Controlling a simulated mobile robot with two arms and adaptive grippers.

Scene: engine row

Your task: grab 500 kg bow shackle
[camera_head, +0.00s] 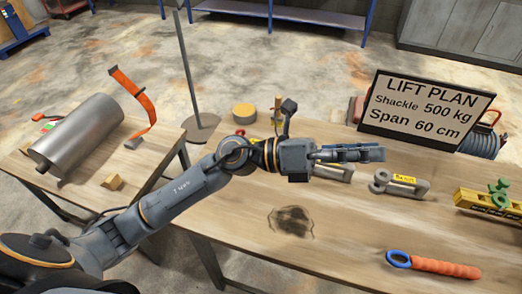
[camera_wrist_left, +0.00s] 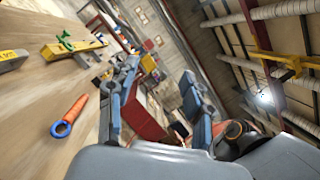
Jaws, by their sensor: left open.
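A grey bow shackle (camera_head: 412,190) with a small yellow label lies on the wooden table, right of my left gripper. Its label is too small to read surely. Another grey piece (camera_head: 340,176) with a yellow label lies just below my gripper in the head view, partly hidden by it. A green shackle (camera_head: 499,188) sits on a yellow beam at the right; it also shows in the wrist view (camera_wrist_left: 66,41). My left gripper (camera_head: 372,153) is above the table, its fingers pointing right, open and empty. Its spread fingers show in the wrist view (camera_wrist_left: 160,92).
A LIFT PLAN sign (camera_head: 425,108) reads shackle 500 kg, span 60 cm, behind the shackles. A blue-ringed orange handle (camera_head: 440,267) lies near the front. The yellow beam (camera_head: 485,204) is at the right. The table (camera_head: 340,225) is clear in front of the gripper.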

